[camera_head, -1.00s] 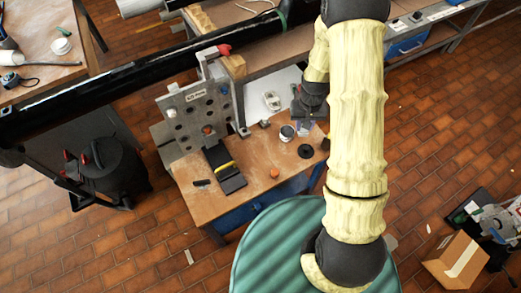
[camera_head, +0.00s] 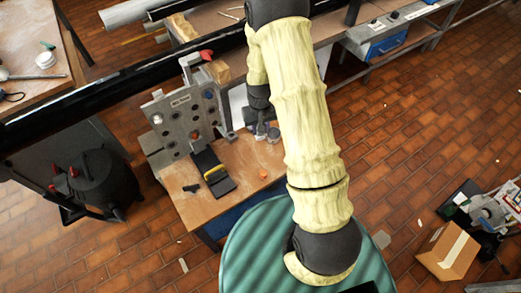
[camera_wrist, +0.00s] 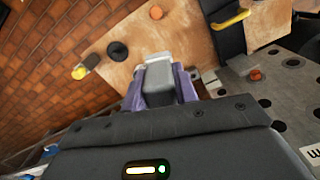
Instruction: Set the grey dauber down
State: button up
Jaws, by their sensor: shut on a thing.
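The grey dauber (camera_wrist: 160,82) is a grey block between the two purple-sided fingers of my gripper (camera_wrist: 160,90) in the wrist view. My gripper is shut on it. A paler piece shows just beyond its far end; I cannot tell whether that belongs to it. In the head view my gripper (camera_head: 261,128) is over the back right part of the wooden workbench (camera_head: 205,208), to the right of the grey perforated plate (camera_head: 180,125). The dauber cannot be made out clearly there. Whether it touches the bench cannot be told.
An orange cap (camera_head: 263,174) and a black block with a yellow bar (camera_head: 214,173) are on the bench. A black disc (camera_wrist: 117,51) lies on the wood in the wrist view. The upright plate stands close by. Bare wood shows around the cap.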

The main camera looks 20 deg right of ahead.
notch_tip(320, 180, down, 16)
jog(key=n+b, duration=0.3)
jog(key=b, duration=2)
jog(key=shift+s+a+r+n+b, duration=0.2)
jog(key=shift+a+n+b, duration=0.1)
jog(key=shift+b, duration=0.1)
